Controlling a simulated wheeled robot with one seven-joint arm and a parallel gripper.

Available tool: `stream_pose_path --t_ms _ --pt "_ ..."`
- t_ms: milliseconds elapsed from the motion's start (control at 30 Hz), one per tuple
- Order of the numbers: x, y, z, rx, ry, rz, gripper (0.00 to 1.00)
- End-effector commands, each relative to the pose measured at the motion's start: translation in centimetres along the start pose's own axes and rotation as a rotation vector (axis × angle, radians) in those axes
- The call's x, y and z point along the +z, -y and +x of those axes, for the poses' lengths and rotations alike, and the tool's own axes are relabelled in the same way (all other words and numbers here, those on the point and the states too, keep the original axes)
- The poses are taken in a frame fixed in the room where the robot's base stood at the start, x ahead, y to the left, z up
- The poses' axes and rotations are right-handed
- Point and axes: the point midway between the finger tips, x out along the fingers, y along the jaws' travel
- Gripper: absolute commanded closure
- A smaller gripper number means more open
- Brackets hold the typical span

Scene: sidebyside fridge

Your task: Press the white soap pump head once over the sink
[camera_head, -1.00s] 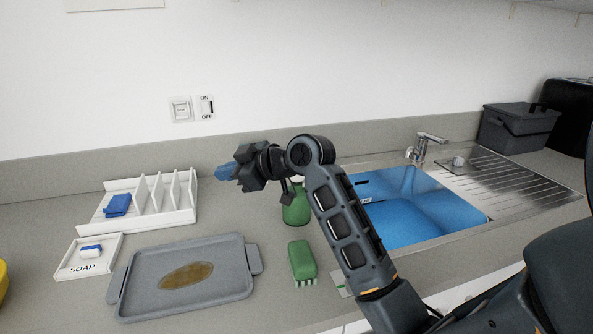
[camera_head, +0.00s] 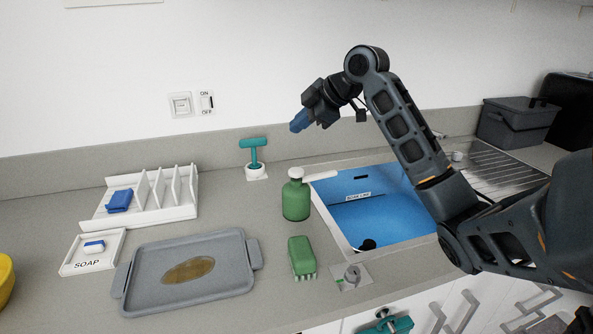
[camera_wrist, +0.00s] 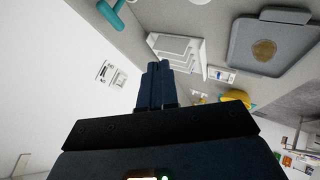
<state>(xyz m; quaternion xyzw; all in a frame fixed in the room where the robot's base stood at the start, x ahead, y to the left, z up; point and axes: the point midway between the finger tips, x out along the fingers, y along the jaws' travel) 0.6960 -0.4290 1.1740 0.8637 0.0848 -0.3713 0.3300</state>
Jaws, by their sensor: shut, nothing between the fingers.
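A green soap bottle (camera_head: 296,202) stands upright on the counter at the left edge of the sink. Its white pump head (camera_head: 296,173) is on top, and a white spout-like piece extends right towards the basin. The sink (camera_head: 375,213) has a blue basin, partly hidden behind my arm. My gripper (camera_head: 297,126) is raised in the air, above the pump head in the head view and clearly apart from it. Its blue fingers point left and are closed together, empty. They also show closed in the wrist view (camera_wrist: 155,85), where the bottle is not visible.
A teal T-handled tool (camera_head: 253,152) stands in a white holder left of the bottle. A green brush (camera_head: 302,257) lies in front of it. A grey tray (camera_head: 140,290), a soap dish (camera_head: 72,264) and a white rack (camera_head: 185,212) occupy the left counter.

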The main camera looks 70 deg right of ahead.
Motion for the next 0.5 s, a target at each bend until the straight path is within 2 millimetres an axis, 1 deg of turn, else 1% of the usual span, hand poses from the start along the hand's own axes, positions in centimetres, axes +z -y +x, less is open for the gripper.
stream_pose_path --t_ms 267,500 --pt "1.0 1.0 1.4 0.0 0.001 0.002 1.0" --pt "2.6 2.6 3.5 0.0 0.001 0.003 1.0"
